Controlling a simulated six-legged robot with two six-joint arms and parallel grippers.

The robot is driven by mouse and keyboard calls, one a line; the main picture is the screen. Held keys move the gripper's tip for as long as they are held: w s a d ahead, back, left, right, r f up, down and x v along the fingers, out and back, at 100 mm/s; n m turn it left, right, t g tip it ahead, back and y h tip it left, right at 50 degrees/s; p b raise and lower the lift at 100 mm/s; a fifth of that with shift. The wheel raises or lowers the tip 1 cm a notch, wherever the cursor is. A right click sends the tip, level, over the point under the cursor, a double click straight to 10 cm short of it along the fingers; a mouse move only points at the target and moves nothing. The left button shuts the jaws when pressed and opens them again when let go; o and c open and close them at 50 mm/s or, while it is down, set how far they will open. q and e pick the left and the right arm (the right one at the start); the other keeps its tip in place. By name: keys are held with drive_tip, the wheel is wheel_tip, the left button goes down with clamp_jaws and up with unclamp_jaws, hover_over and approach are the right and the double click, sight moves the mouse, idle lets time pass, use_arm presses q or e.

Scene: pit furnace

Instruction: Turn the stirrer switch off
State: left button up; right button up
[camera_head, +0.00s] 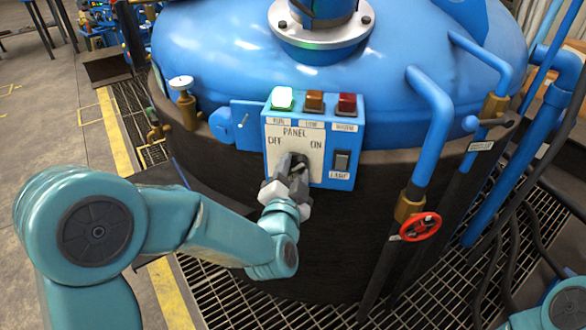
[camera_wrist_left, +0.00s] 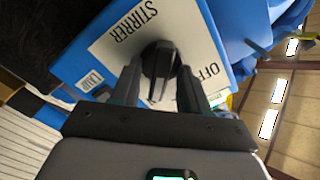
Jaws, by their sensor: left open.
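The stirrer switch is a black rotary knob (camera_head: 299,159) on the white plate of a blue control box (camera_head: 270,150). OFF is printed at its left and ON at its right in the head view. In the left wrist view the knob (camera_wrist_left: 158,58) sits between my open fingers, beside the words STIRRER and OFF. My left gripper (camera_head: 292,172) is in front of the knob, one finger on each side; I cannot tell whether they touch it. The gripper partly hides the knob in the head view, and I cannot tell which way it points. My right gripper is out of view.
Above the plate are a bright green lamp (camera_head: 282,98), an orange lamp (camera_head: 314,101) and a red lamp (camera_head: 347,104). A black rocker switch (camera_head: 342,160) is right of the plate. A red handwheel (camera_head: 421,227) and blue pipes stand farther right. The blue vessel (camera_head: 220,50) rises behind.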

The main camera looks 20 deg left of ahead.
use_arm(q)
drive_tip(key=shift+w, duration=0.1)
clamp_jaws()
